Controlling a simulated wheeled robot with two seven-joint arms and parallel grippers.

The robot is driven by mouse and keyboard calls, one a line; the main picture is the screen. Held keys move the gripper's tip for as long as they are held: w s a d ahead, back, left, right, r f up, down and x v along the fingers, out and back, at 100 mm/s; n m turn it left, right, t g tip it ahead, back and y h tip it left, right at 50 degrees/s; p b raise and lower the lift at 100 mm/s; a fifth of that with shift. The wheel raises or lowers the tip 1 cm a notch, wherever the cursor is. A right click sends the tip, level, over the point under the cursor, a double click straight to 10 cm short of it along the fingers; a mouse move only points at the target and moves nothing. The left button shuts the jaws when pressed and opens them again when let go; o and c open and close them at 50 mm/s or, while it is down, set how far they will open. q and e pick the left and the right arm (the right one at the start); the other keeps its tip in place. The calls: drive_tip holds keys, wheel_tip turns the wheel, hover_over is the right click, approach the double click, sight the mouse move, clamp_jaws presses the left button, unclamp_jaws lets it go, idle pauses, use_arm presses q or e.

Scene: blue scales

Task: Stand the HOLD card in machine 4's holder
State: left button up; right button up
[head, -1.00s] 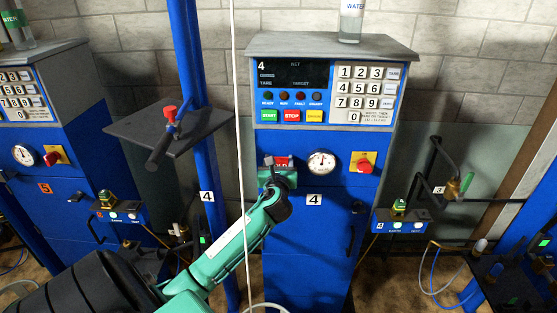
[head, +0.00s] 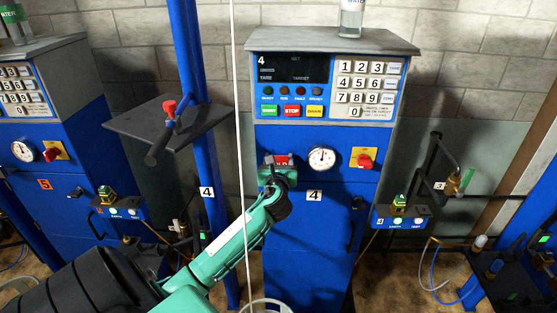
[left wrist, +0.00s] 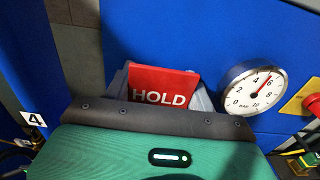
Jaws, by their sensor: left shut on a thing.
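The red HOLD card (left wrist: 162,86) stands upright in front of machine 4's blue face in the left wrist view, its lower edge hidden behind my gripper body. Its top also shows in the head view (head: 284,160). My left gripper (head: 271,170) is shut on the card, close to the machine front, left of the gauge. Grey pieces (left wrist: 202,100) show at both sides of the card; whether they are the holder or my fingers I cannot tell. Machine 4 (head: 325,140) carries a keypad and a dark display. My right gripper is not in view.
A round gauge (head: 321,159) and a red knob on a yellow plate (head: 364,160) sit right of the card. A white cord (head: 236,120) hangs at the left. A grey shelf (head: 140,127) sticks out from a blue post. A bottle (head: 351,18) stands on top of machine 4.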

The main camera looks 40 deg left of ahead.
use_arm(q)
drive_tip(key=shift+f, duration=0.65)
drive_tip(key=o, duration=1.1)
drive_tip(key=shift+s+d+f+b, duration=0.1)
drive_tip(key=shift+s+d+b, duration=0.3)
drive_tip(key=shift+s+b, duration=0.05)
drive_tip(key=shift+b+v, duration=1.55)
drive_tip(key=shift+v, duration=4.8)
